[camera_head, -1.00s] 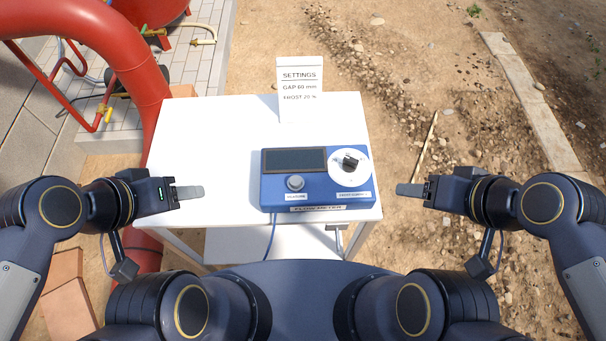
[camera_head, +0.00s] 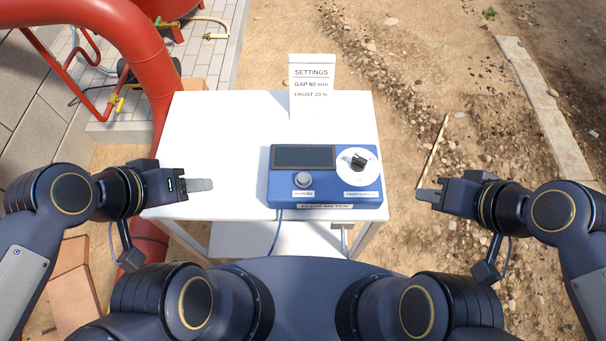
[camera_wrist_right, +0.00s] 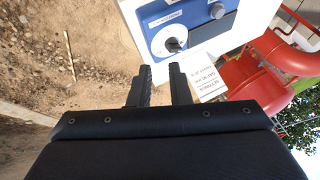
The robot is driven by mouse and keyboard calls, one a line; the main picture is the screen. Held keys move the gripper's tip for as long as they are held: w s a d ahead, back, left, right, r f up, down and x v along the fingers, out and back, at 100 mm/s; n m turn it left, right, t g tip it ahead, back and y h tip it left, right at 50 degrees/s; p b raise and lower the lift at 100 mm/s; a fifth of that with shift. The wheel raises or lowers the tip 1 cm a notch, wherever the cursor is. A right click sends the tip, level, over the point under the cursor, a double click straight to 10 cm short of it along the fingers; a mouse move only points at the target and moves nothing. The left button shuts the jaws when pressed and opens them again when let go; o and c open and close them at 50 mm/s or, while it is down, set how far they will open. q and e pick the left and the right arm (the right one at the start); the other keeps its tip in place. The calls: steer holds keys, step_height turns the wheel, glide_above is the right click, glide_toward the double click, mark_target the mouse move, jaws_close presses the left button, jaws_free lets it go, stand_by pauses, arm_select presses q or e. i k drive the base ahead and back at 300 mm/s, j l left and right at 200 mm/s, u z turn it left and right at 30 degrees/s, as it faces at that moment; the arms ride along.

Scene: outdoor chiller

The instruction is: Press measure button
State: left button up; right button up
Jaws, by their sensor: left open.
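The blue flow meter (camera_head: 325,199) sits on the white table near its front edge. It has a dark blank screen (camera_head: 303,157), a grey round button (camera_head: 302,180) above a label reading MEASURE, and a white dial with a black knob (camera_head: 358,162). My left gripper (camera_head: 202,184) is open and empty, left of the meter and apart from it. My right gripper (camera_head: 428,194) is right of the meter, beyond the table's edge. In the right wrist view its two fingers (camera_wrist_right: 161,70) show a gap with nothing between them. The meter (camera_wrist_right: 190,20) lies past the fingertips there.
A white sign (camera_head: 312,82) reading SETTINGS, GAP 60 mm, FROST 20 % stands at the back of the white table (camera_head: 215,135). The table's left half is clear. A thick red pipe (camera_head: 150,70) runs along the table's left side. Bare stony ground lies to the right.

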mark_target(304, 178)
steer(key=k, duration=0.65)
steer(key=z, duration=1.55)
steer(key=j, duration=1)
